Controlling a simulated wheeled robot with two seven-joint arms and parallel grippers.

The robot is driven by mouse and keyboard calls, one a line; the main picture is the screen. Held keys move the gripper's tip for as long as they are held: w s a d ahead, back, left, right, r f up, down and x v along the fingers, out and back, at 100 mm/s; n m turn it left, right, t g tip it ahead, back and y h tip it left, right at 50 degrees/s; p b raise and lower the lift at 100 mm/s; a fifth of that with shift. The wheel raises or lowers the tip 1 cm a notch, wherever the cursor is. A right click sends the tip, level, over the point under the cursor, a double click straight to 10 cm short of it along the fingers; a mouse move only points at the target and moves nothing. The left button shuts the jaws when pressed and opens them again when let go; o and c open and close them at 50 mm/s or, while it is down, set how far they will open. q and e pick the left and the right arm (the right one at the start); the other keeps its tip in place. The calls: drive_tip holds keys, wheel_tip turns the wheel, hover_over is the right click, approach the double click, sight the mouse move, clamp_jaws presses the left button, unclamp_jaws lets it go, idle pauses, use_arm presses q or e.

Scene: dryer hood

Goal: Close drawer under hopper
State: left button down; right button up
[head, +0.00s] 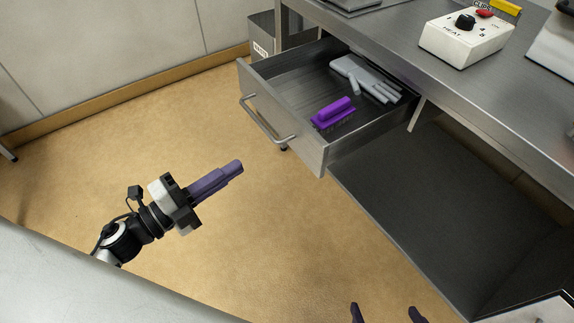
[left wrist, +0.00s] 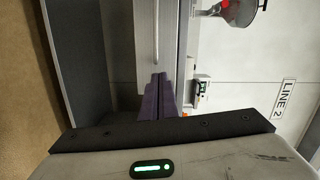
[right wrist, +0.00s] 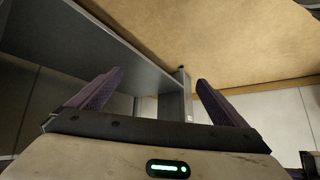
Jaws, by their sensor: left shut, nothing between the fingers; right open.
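The metal drawer (head: 284,122) under the bench stands pulled out, its bar handle (head: 266,122) facing the open floor. In the left wrist view the drawer front (left wrist: 143,40) and its handle (left wrist: 156,32) appear sideways, beyond my fingers. My left gripper (head: 238,168) is shut and empty, in front of the drawer and apart from the handle. It also shows in the left wrist view (left wrist: 158,78). My right gripper (head: 386,313) is open and empty at the bottom of the head view, and in the right wrist view (right wrist: 160,80). No hopper is clearly seen in the head view.
A purple brush (head: 333,114) and a grey glove-shaped thing (head: 364,78) lie in the drawer. A white control box (head: 466,40) stands on the steel bench (head: 405,32). A dark lower shelf (head: 430,195) lies right of the drawer. The tan floor (head: 270,235) before the drawer is clear.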

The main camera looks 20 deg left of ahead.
use_arm(q)
drive_tip(key=f+m+h, duration=0.1)
drive_tip(key=m, duration=0.1)
drive_tip(key=m+g, duration=0.1)
approach(300, 143)
drive_tip(key=x, duration=0.5)
drive_tip(key=shift+w+d, duration=0.1)
drive_tip(key=shift+w, duration=0.15)
drive_tip(key=shift+w+d, duration=0.3)
drive_tip(key=shift+w, duration=0.05)
use_arm(e)
drive_tip(key=shift+w+r, duration=0.1)
drive_tip(key=shift+w, duration=0.4)
